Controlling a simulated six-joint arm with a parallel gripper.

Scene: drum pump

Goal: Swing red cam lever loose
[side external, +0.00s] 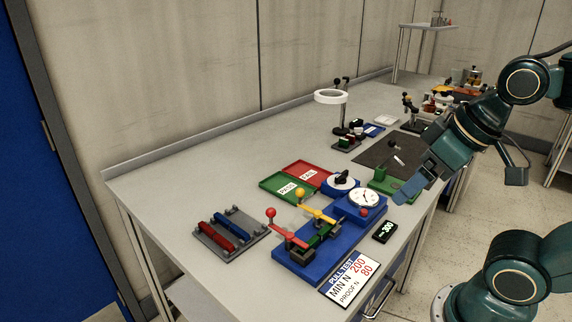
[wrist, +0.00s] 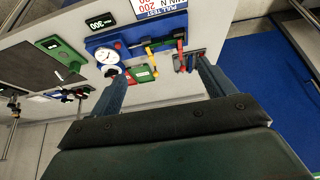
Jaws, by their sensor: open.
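The red cam lever (side external: 288,230) has a red ball knob and sits at the left end of the blue pull-test fixture (side external: 323,258). It also shows in the wrist view (wrist: 180,53). A yellow lever (side external: 318,213) with a yellow ball stands beside it, also seen in the wrist view (wrist: 150,59). My gripper (side external: 408,192) is open and empty, above the right side of the bench near the dial gauge (side external: 364,198), apart from the red lever. In the wrist view its fingers (wrist: 160,66) are spread wide, with the levers appearing between and beyond them.
A rack with red and blue bars (side external: 223,231) lies left of the fixture. Green PASS (side external: 286,189) and red FAIL (side external: 310,173) trays lie behind. A green stand (side external: 396,183) is close to my gripper. A black readout (side external: 385,231) and a test card (side external: 350,277) lie in front.

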